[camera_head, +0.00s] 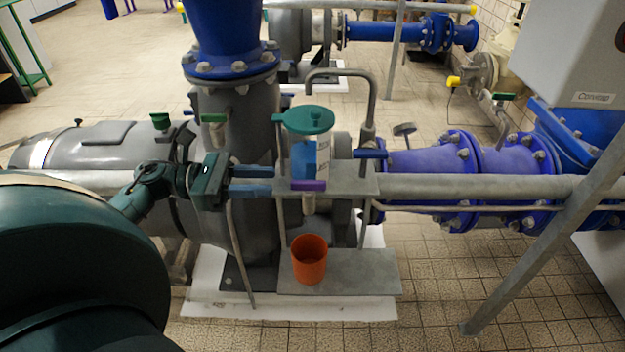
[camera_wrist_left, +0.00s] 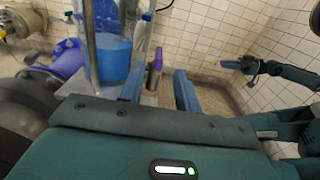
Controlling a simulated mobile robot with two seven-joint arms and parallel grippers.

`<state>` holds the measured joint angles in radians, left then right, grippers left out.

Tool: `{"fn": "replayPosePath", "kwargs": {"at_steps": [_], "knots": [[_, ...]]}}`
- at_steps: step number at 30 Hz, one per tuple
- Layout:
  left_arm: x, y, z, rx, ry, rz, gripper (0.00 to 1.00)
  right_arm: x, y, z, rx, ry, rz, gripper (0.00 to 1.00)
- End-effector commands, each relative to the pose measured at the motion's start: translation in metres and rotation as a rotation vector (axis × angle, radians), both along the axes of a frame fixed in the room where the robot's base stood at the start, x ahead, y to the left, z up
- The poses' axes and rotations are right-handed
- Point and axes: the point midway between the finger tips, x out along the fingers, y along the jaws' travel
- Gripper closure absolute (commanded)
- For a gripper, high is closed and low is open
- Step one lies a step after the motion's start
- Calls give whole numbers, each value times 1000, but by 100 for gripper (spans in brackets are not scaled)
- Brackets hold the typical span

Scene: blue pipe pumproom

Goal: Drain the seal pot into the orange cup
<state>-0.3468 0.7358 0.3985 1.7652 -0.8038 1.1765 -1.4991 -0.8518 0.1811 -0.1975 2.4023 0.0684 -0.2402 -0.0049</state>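The seal pot (camera_head: 304,158) is a clear vessel with blue in it and a teal lid (camera_head: 306,120). It stands on a grey bracket and also shows in the left wrist view (camera_wrist_left: 114,60). A purple valve handle (camera_head: 309,186) is on its outlet below. It shows between my fingers in the left wrist view (camera_wrist_left: 154,75). My right gripper (camera_wrist_left: 246,66) shows only small in the left wrist view.
The cup's grey plate (camera_head: 352,272) has bare room to its right. A blue-handled valve (camera_head: 370,153) and a bent grey pipe (camera_head: 345,73) stand right of the pot. A horizontal pipe (camera_head: 460,186) runs right. A slanted grey post (camera_head: 540,245) stands at front right.

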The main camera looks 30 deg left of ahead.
Motion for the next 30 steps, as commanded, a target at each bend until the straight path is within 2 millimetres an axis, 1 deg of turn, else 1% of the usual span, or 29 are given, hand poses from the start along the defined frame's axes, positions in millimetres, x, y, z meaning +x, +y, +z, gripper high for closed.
{"fn": "replayPosePath", "kwargs": {"at_steps": [1, 6, 12, 18, 26, 30], "knots": [[6, -11, 2, -1, -4, -2, 67, 0, 0, 1, 1, 3, 1, 64], [25, -41, 2, -3, -3, -1, 67, 1, 2, 0, 3, 15, 3, 64], [41, -67, 1, -3, -1, 0, 67, 2, 3, -1, 5, 26, 5, 64], [47, -77, 0, -3, 1, 1, 67, 2, 4, -2, 6, 31, 7, 64], [47, -78, 0, -3, 2, 1, 67, 2, 4, -4, 5, 35, 8, 64], [47, -78, 0, -3, 2, 1, 79, 2, 4, -4, 5, 35, 8, 64]]}}
